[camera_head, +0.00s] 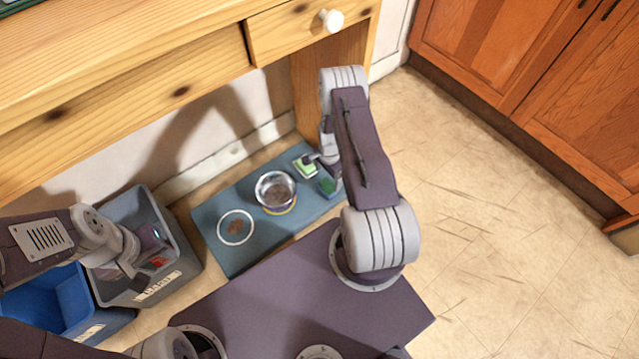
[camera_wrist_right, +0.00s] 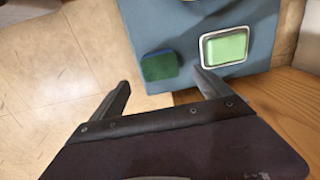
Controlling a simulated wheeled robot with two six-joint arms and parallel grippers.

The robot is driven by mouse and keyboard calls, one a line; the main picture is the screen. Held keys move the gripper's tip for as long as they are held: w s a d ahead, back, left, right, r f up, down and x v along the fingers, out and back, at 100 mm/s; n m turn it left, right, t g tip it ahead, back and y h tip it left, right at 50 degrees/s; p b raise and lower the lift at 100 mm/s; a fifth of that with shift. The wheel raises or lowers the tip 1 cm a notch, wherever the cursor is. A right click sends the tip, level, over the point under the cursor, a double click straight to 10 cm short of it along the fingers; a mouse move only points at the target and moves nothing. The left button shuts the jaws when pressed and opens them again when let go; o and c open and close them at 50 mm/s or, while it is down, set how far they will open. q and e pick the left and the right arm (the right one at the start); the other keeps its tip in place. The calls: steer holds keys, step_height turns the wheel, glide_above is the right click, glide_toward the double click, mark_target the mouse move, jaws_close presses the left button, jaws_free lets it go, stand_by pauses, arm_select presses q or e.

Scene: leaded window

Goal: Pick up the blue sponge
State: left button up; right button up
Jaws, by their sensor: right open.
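The blue sponge (camera_wrist_right: 160,66) lies on the blue-grey mat near its edge; its upper face looks dark green with a blue side. In the head view the sponge (camera_head: 327,187) is at the mat's right end, beside my right arm. My right gripper (camera_wrist_right: 161,80) is open and empty, its two fingers pointing toward the sponge with the sponge ahead between them. It also shows small in the head view (camera_head: 316,158), partly hidden by its arm. My left gripper (camera_head: 135,272) is over the grey bin; its fingers are too unclear to judge.
A small dish with a light green block (camera_wrist_right: 225,47) sits to the right of the sponge. A grey bin (camera_head: 187,268), blue bin (camera_head: 45,295) and wooden desk (camera_head: 160,75) are close.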

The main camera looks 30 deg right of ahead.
mark_target(328, 186)
step_height(328, 186, down, 4)
steer(key=b, duration=0.2)
steer(key=shift+b, duration=0.35)
step_height(328, 186, down, 5)
steer(key=b, duration=0.4)
steer(key=shift+f+b, duration=0.1)
steer(key=shift+b, duration=0.25)
steer(key=shift+r, duration=0.2)
steer(key=shift+c, duration=0.3)
steer(key=c, duration=1.3)
steer(key=r+p, duration=0.1)
steer(key=r, duration=0.1)
steer(key=r+p, duration=0.1)
steer(key=p, duration=0.1)
steer(key=s+r+p, duration=0.1)
steer(key=r+p, duration=0.1)
steer(key=shift+d+r, duration=0.35)
steer(key=s+d+r+p, duration=0.1)
steer(key=s+d+p, duration=0.1)
steer(key=s, duration=0.1)
steer(key=s+d+r+p, duration=0.4)
steer(key=s, duration=0.1)
steer(key=shift+s+r, duration=0.15)
steer(key=shift+s, duration=0.2)
